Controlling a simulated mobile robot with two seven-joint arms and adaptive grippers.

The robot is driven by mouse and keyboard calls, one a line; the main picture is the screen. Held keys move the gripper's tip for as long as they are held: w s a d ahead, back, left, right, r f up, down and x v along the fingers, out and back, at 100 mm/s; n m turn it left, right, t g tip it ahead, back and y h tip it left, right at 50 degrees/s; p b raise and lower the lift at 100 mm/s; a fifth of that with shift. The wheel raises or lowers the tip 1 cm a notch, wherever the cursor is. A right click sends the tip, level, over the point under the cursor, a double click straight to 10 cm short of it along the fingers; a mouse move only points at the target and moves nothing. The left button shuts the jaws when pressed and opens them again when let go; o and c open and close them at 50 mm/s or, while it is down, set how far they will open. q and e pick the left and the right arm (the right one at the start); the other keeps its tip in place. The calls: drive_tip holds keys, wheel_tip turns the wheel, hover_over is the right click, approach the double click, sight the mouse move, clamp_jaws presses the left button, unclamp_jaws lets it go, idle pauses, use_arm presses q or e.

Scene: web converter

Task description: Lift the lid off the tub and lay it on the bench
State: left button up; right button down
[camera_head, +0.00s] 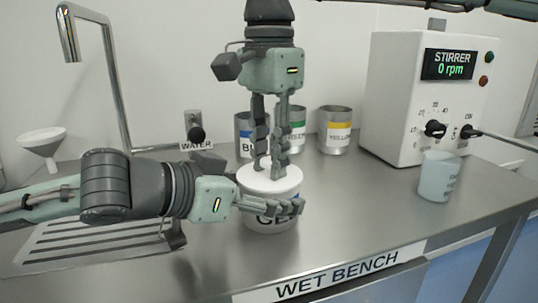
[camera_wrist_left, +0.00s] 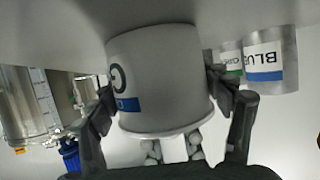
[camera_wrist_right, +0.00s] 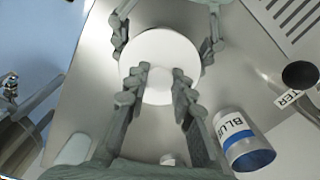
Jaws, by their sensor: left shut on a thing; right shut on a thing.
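The white tub (camera_head: 268,222), with a dark-lettered label, stands upright on the steel bench (camera_head: 345,235). Its white lid (camera_head: 284,185) is on top, and I see no clear gap between them. My left gripper (camera_head: 285,206) is shut around the tub's sides, one finger on each side, as the left wrist view shows the tub (camera_wrist_left: 160,75) between them. My right gripper (camera_head: 268,168) reaches down from above, shut on the lid's raised middle knob, which its fingers mostly hide. The right wrist view shows the lid (camera_wrist_right: 160,45) from above.
Blue (camera_head: 243,133), green (camera_head: 297,122) and yellow (camera_head: 335,130) labelled cans stand close behind the tub. A stirrer box (camera_head: 410,90) and a pale beaker (camera_head: 438,177) are at right. A tap (camera_head: 112,70), funnel (camera_head: 42,140) and drain grooves are left. Bench between tub and beaker is clear.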

use_arm(q)
drive_tip(key=shift+d+r, duration=0.1)
drive_tip(key=shift+d, duration=0.1)
use_arm(e)
drive_tip(key=shift+f, duration=0.15)
use_arm(q)
drive_tip(key=shift+a, duration=0.1)
use_arm(e)
drive_tip(key=shift+r, duration=0.25)
drive_tip(key=shift+r, duration=0.1)
drive_tip(key=shift+r, duration=1)
drive_tip(key=shift+r, duration=2)
